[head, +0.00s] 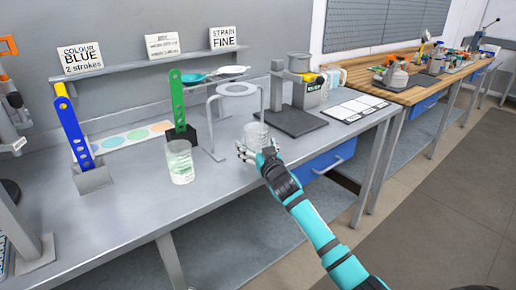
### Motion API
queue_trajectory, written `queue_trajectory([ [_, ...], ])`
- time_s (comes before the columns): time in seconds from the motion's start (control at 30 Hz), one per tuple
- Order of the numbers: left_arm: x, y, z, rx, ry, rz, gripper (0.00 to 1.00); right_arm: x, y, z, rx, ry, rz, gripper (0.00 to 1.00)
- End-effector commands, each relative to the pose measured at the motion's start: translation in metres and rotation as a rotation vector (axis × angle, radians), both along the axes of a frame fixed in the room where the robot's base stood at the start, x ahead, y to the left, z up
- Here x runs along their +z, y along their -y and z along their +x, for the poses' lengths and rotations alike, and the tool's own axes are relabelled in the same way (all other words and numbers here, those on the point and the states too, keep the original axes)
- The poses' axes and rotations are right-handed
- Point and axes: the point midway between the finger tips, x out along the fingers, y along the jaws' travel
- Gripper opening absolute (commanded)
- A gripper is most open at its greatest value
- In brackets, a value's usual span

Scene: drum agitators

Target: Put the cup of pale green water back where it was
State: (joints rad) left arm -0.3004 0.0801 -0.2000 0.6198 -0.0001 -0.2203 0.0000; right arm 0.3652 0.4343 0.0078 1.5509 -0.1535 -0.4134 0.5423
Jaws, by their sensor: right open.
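A clear cup of pale green water (180,165) stands upright on the grey bench, in front of the green perforated upright. A second clear cup (256,132) stands farther right, by the front of the wire stand. My right gripper (246,150) is open at the near side of this second cup. Its fingers overlap the cup's lower part in the picture, and I cannot tell if they touch it. My right gripper is well to the right of the cup of pale green water. My left gripper is not in view.
A strip with coloured circles (133,138) lies between a blue upright (73,130) and a green upright (177,100). A wire stand with a ring (237,89) and a dark scale (296,121) are at right.

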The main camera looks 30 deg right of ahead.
Motion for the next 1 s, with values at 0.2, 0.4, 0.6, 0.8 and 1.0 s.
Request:
queue_trajectory([
  [0.2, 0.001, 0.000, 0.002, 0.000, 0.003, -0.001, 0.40, 0.002, -0.005, -0.018, 0.001, 0.000, 0.001, 0.92],
  [0.4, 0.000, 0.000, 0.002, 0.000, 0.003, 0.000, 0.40, 0.002, -0.016, -0.061, 0.002, 0.000, 0.000, 0.92],
  [0.6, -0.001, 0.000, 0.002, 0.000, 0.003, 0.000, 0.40, 0.002, -0.024, -0.098, 0.001, 0.000, 0.001, 0.92],
  [0.8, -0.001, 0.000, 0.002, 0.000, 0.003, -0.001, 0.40, 0.003, -0.028, -0.115, 0.000, 0.000, 0.001, 0.92],
  [1.0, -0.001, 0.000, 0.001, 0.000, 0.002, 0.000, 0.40, 0.004, -0.028, -0.117, -0.001, 0.001, 0.000, 0.92],
])
